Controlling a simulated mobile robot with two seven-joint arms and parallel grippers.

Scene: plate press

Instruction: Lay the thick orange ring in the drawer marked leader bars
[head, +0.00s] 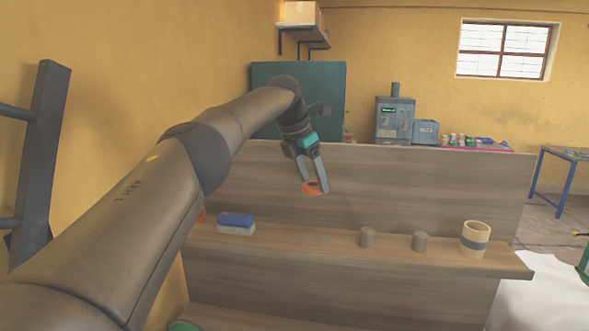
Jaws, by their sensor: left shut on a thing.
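My left gripper (314,187) is shut on the thick orange ring (309,189). It holds the ring in the air in front of the wooden back panel, above the wooden shelf (310,238). The fingers point down and cover part of the ring. I see no drawer marked leader bars in this view. My right gripper is not in view.
A blue and white block (236,224) lies on the shelf's left part. The shelf between block and cylinders is clear.

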